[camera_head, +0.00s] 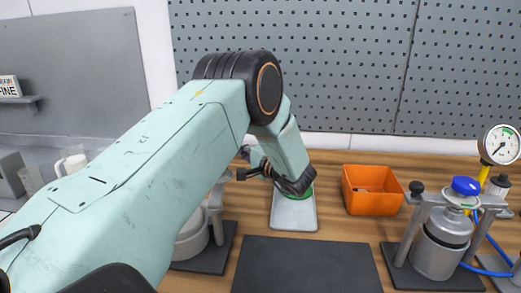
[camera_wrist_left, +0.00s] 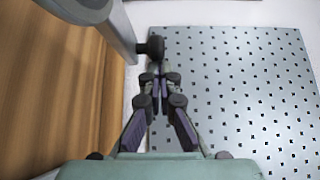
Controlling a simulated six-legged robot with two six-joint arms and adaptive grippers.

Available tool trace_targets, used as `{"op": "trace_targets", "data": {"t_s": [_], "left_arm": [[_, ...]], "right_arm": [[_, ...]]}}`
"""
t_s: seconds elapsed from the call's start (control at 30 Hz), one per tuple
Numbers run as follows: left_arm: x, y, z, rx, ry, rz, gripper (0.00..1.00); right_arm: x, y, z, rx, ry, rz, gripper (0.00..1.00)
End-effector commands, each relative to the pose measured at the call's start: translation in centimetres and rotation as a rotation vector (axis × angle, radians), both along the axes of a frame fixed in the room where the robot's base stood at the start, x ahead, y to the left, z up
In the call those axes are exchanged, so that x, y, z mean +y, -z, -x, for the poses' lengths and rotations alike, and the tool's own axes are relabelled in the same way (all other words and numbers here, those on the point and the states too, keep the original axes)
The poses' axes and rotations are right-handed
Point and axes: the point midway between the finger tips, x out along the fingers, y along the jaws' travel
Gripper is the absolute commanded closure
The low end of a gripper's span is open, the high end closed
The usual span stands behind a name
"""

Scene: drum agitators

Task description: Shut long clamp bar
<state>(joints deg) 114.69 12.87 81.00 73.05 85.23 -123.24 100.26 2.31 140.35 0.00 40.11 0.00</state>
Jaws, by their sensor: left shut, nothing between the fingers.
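A grey metal bar (camera_wrist_left: 112,22) with a black round knob (camera_wrist_left: 151,47) at its end crosses the upper left of the left wrist view. It looks like the clamp bar, but I cannot tell how far it is swung. My left gripper (camera_wrist_left: 157,76) is shut and empty, its fingertips just below the knob in that view; I cannot tell if they touch. In the head view my left arm hides most of the left drum station (camera_head: 192,240), and the gripper (camera_head: 250,172) is small and dark beside my wrist.
An orange bin (camera_head: 371,192) and a pale tray (camera_head: 293,214) stand on the wooden bench. At the right is another drum station (camera_head: 440,245) with a blue knob, blue hose and a gauge (camera_head: 500,144). A dark mat (camera_head: 307,267) lies empty in front. A pegboard (camera_head: 330,65) closes the back.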

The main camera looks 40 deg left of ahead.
Motion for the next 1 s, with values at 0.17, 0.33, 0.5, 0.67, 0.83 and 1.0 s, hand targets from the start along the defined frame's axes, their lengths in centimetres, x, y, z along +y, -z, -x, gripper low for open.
{"op": "trace_targets", "data": {"t_s": [0.17,0.33,0.5,0.67,0.83,1.0], "left_arm": [[1.3,-0.1,1.0,0.0,-0.078,0.0,1.0],[2.8,-0.1,2.5,0.0,-0.177,-0.001,1.0],[4.3,-0.1,4.1,-0.001,-0.282,-0.001,1.0],[5.4,-0.1,5.8,0.001,-0.307,0.002,1.0],[6.6,-0.1,7.6,-0.002,-0.34,-0.001,1.0],[7.7,-0.1,9.8,-0.001,-0.462,-0.002,1.0]], "right_arm": [[0.0,-0.7,0.0,0.0,-0.001,0.0,0.6],[0.0,-1.2,0.0,0.001,-0.001,0.0,0.6],[0.0,-1.6,0.0,0.0,0.0,0.0,0.6],[0.0,-2.0,0.0,0.0,0.0,0.0,0.6],[0.0,-2.3,0.0,0.001,0.0,0.0,0.6],[0.0,-2.5,0.0,0.001,0.0,0.0,0.6]]}}
